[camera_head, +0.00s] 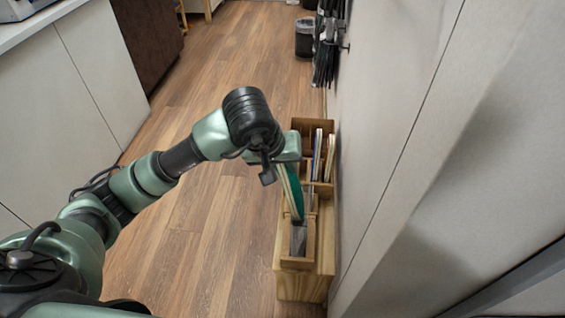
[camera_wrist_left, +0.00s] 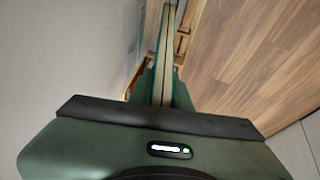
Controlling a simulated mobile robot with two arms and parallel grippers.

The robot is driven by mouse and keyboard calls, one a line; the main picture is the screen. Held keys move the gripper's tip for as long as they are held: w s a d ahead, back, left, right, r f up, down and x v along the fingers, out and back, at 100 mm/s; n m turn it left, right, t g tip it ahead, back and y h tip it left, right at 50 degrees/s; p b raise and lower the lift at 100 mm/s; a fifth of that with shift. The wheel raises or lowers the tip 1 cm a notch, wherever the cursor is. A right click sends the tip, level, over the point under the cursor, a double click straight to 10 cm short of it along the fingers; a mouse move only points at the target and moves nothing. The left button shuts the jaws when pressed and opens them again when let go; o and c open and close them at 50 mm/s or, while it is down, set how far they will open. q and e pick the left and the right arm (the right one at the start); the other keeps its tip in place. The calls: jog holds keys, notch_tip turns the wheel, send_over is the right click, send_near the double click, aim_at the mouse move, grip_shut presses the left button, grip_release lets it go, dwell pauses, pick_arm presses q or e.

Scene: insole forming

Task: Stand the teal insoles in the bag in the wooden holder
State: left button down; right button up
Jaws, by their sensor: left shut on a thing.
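The wooden holder (camera_head: 305,284) stands on the floor against the wall on the right in the head view. My left gripper (camera_head: 282,163) is over the holder, pointing down, shut on the teal insoles (camera_head: 295,195). The insoles hang upright with their lower end at the holder's middle compartments; whether they touch its bottom is hidden. In the left wrist view the insoles (camera_wrist_left: 167,55) run edge-on away from the gripper, pale edges with teal at the sides. I cannot make out the bag. My right gripper is not in view.
Other thin upright items (camera_head: 317,155) stand in the holder's rear part. The front compartment (camera_head: 298,238) looks dark and open. The wall (camera_head: 400,110) is close on the right. A bin (camera_head: 305,38) stands far back, and the wooden floor on the left is clear.

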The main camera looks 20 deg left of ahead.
pick_arm(q)
jog(key=c, duration=1.2)
grip_release()
jog(key=shift+c, duration=0.2)
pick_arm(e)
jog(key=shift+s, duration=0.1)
pick_arm(q)
jog(key=shift+s+r, duration=0.15)
jog(key=shift+r, duration=0.2)
jog(key=p+v, duration=0.1)
jog(key=v, duration=0.6)
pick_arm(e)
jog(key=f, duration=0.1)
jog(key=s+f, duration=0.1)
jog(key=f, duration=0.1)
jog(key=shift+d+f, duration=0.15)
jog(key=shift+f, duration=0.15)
